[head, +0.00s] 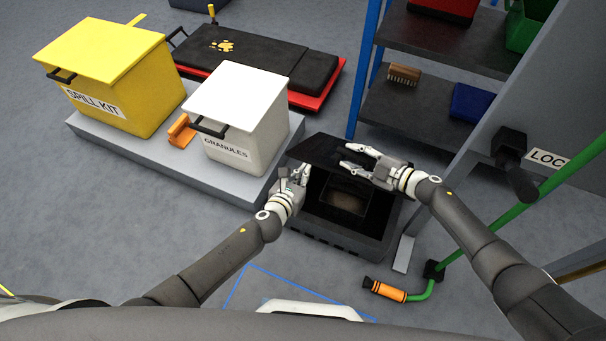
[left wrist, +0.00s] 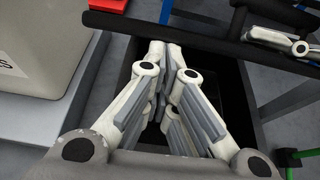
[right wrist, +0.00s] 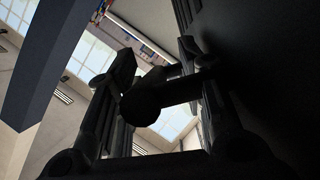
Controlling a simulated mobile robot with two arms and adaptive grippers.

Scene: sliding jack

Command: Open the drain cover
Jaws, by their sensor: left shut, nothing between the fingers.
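The drain cover (head: 325,151) is a dark flat panel, raised and tilted at the back of a dark grey drain box (head: 335,232). The box's hollow inside (head: 345,200) shows. In the left wrist view the cover (left wrist: 200,30) crosses the top as a dark edge. My left gripper (head: 304,172) is shut and empty, over the box's left side below the cover. My right gripper (head: 350,157) is at the cover's right part, fingers apart. In the right wrist view a dark handle-like bar (right wrist: 165,95) lies between its fingers; whether they touch it is unclear.
A white granules bin (head: 235,120) and yellow spill kit bin (head: 105,80) stand on a grey platform (head: 150,160) at left. A shelf rack (head: 410,115) stands behind.

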